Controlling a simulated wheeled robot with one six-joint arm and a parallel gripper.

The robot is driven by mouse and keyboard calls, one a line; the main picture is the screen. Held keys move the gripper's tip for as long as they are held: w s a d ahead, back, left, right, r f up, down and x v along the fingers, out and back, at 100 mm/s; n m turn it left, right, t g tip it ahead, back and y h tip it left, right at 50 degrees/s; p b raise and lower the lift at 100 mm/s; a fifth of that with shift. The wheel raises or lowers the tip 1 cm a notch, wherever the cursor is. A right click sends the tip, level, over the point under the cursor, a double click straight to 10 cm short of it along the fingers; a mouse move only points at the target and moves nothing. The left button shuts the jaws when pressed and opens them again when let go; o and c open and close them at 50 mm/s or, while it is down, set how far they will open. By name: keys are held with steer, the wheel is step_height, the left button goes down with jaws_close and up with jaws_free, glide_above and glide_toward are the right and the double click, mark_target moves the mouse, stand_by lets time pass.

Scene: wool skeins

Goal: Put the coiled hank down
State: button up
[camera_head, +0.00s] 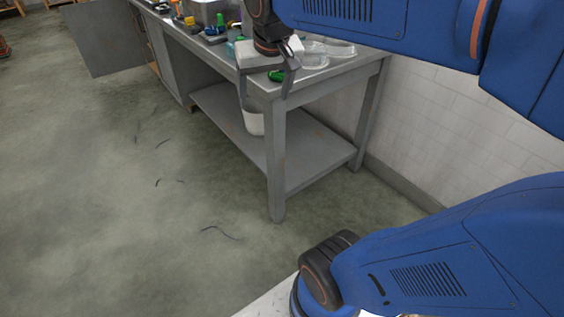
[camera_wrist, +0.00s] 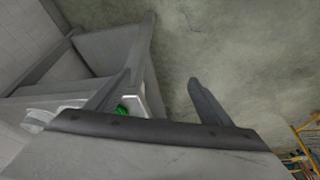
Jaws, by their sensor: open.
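My gripper (camera_head: 266,98) is open over the near corner of the metal workbench, and nothing shows between its fingers. In the wrist view its two fingers (camera_wrist: 160,82) stand well apart with floor and bench edge between them. A small green thing (camera_head: 277,75) is at the bench's near end, partly hidden by my gripper. A green patch (camera_wrist: 122,109) also shows beside the left finger in the wrist view. I cannot tell whether it is the coiled hank. No other clear hank shows.
The grey workbench (camera_head: 315,75) has a lower shelf (camera_head: 315,150). Clear plastic dishes (camera_head: 335,48) stand near its end, and several coloured items and a metal bin (camera_head: 207,12) stand farther back. A white container (camera_head: 254,123) shows below the bench edge. The floor at left is open.

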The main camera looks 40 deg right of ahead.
steer(key=s+a+f+n+y, duration=0.1)
steer(key=s+a+f+n, duration=0.2)
steer(key=s+f, duration=0.8)
steer(key=shift+s+a+t, duration=0.3)
steer(key=shift+s+a, duration=0.3)
steer(key=shift+s, duration=0.5)
steer(key=shift+r, duration=0.1)
